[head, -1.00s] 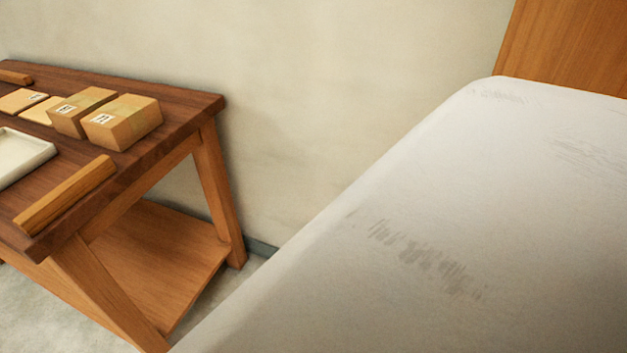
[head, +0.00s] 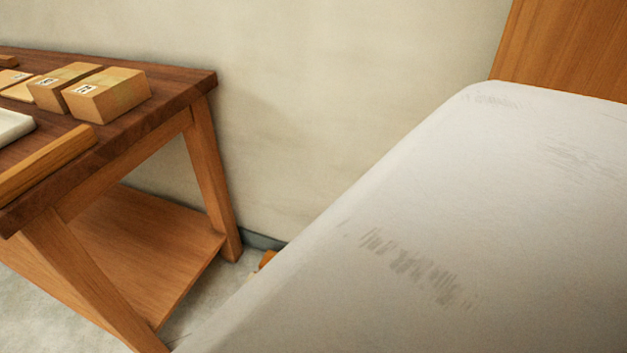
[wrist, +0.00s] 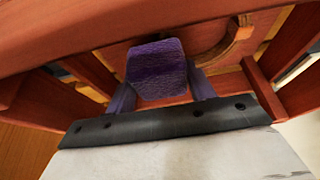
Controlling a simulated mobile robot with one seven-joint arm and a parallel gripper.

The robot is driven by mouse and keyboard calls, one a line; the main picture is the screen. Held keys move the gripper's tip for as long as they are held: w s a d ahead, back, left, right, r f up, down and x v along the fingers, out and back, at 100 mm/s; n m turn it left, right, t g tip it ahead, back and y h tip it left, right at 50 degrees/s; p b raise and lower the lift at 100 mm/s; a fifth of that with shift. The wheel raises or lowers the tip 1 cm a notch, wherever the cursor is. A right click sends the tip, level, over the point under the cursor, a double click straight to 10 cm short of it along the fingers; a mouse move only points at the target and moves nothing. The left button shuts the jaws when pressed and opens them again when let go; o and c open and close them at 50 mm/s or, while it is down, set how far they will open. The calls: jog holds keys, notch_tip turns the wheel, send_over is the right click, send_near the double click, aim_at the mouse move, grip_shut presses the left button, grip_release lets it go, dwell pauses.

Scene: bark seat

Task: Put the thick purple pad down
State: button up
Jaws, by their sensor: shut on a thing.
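The thick purple pad (wrist: 157,70) shows in the wrist view, near the upper middle. My gripper (wrist: 162,88) is shut on it, with a finger on each side. The pad is in front of a reddish wooden frame (wrist: 70,40) with bars and a curved piece behind it. I cannot tell whether the pad touches the wood. Neither the pad nor my gripper shows in the head view.
A wooden table (head: 165,105) with a lower shelf (head: 130,250) stands at left in the head view. It holds cardboard boxes (head: 108,95), a white tray (head: 12,128) and a wooden bar (head: 45,165). A wooden panel (head: 570,50) is at upper right.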

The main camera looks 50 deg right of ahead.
jog(key=shift+f+b, duration=0.35)
jog(key=shift+b, duration=0.2)
jog(key=o, duration=1)
jog(key=shift+r, duration=0.1)
jog(key=shift+r+p, duration=0.5)
jog(key=shift+p, duration=0.2)
jog(key=p+v, duration=0.3)
jog(key=v, duration=0.8)
jog(key=shift+s+a+r, duration=0.1)
jog(key=shift+a+r, duration=0.05)
jog(key=shift+r, duration=0.2)
